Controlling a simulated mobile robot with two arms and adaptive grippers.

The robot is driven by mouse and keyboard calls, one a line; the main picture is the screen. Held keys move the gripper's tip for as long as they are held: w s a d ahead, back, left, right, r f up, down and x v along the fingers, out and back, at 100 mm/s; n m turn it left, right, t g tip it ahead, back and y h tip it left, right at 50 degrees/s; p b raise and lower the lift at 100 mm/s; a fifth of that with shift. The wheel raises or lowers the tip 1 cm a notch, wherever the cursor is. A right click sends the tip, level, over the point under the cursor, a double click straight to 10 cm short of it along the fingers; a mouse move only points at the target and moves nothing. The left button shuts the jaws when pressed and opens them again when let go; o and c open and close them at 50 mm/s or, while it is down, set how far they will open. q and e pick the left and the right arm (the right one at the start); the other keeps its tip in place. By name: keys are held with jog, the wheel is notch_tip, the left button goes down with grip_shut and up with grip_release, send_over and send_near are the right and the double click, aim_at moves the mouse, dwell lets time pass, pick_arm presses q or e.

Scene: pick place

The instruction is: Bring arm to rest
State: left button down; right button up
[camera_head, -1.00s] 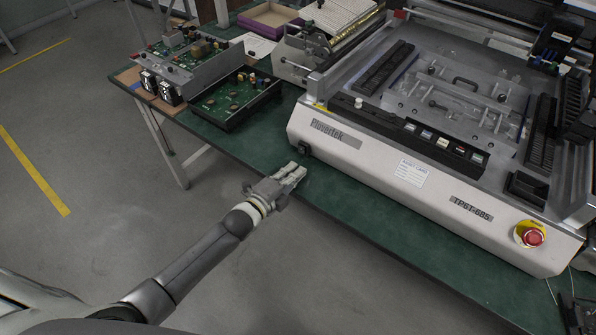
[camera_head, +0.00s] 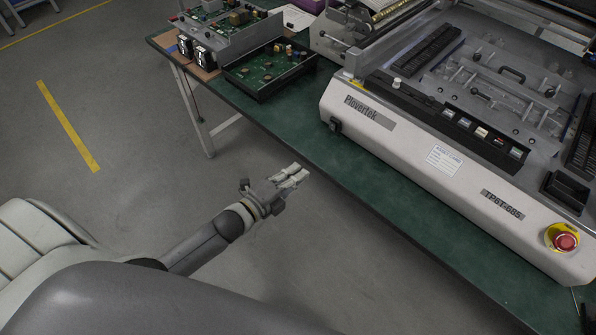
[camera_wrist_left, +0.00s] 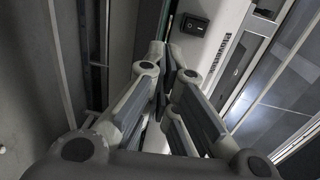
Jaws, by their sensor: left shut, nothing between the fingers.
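My left gripper (camera_head: 297,172) is shut and empty in the head view. It is just off the near edge of the green table (camera_head: 330,160), over the grey floor. My left arm comes in from the lower left, partly behind a grey part of my own body. In the left wrist view the gripper's fingers (camera_wrist_left: 172,70) are together with nothing between them. The white machine (camera_head: 400,140) stands on the table, to the right of the gripper. Its black switch (camera_wrist_left: 193,26) shows beyond the fingers in the wrist view. My right gripper is out of view.
A black tray with a green circuit board (camera_head: 270,68) and another electronics unit (camera_head: 222,30) sit at the table's back left. A red stop button (camera_head: 565,241) is on the machine's front. The grey floor (camera_head: 130,140) left of the table is clear.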

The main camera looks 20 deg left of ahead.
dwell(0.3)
pick_arm(q)
jog(key=s+a+f+n+g+y, duration=0.25)
jog(key=s+f+n, duration=0.3)
jog(key=f, duration=0.75)
jog(key=s+a+f+n+g+y, duration=0.2)
jog(key=s+a+f+n+g, duration=0.15)
jog(key=s+f, duration=0.6)
jog(key=s+d+f+n+g, duration=0.1)
jog(key=s+f+n+g, duration=0.3)
jog(key=s+f, duration=0.5)
jog(key=s+d+f+n+g+y, duration=0.1)
jog(key=s+f+n+g, duration=0.3)
jog(key=s+f, duration=0.6)
jog(key=s+d+n, duration=0.1)
jog(key=s+n, duration=0.1)
jog(key=s, duration=0.6)
jog(key=shift+n+g, duration=0.3)
jog(key=shift+g, duration=0.1)
jog(key=shift+w, duration=0.1)
